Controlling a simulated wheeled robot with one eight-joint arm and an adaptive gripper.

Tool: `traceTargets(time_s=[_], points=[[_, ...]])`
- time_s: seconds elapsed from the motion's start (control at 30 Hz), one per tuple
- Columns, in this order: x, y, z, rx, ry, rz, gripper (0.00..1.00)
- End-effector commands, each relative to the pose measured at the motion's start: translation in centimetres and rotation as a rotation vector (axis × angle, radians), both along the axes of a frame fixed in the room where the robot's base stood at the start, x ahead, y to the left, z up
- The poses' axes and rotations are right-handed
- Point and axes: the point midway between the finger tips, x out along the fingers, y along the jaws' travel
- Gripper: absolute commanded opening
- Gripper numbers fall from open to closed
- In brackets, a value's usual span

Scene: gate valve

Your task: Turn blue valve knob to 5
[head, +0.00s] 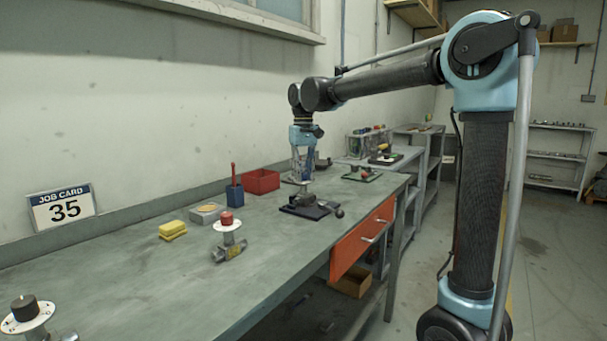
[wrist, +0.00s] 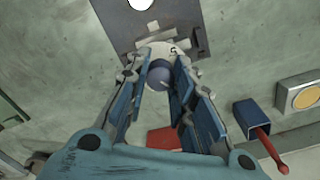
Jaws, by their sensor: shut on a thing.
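My gripper (wrist: 161,60) is shut on the knob, one finger on each side. In the head view my gripper (head: 302,178) points down over the valve, hiding the knob; a bit of the white dial (head: 293,181) shows.
A valve with a red knob (head: 226,218) and one with a black knob (head: 24,308) stand nearer on the bench (head: 130,270). A red bin (head: 261,181), a blue holder (head: 234,193) and a yellow sponge (head: 173,230) are close by. An orange drawer (head: 350,250) stands open below.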

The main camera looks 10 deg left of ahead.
Motion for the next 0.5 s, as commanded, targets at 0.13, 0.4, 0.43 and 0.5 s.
traceTargets(time_s=[0.13,0.4,0.43,0.5], points=[[0.01,-0.09,0.0,-0.001,0.0,0.136,0.0],[0.04,-0.12,-0.01,-0.001,0.0,0.392,0.0],[0.05,-0.11,-0.01,-0.001,0.0,0.42,0.0],[0.06,-0.12,-0.01,-0.001,0.0,0.487,0.0]])
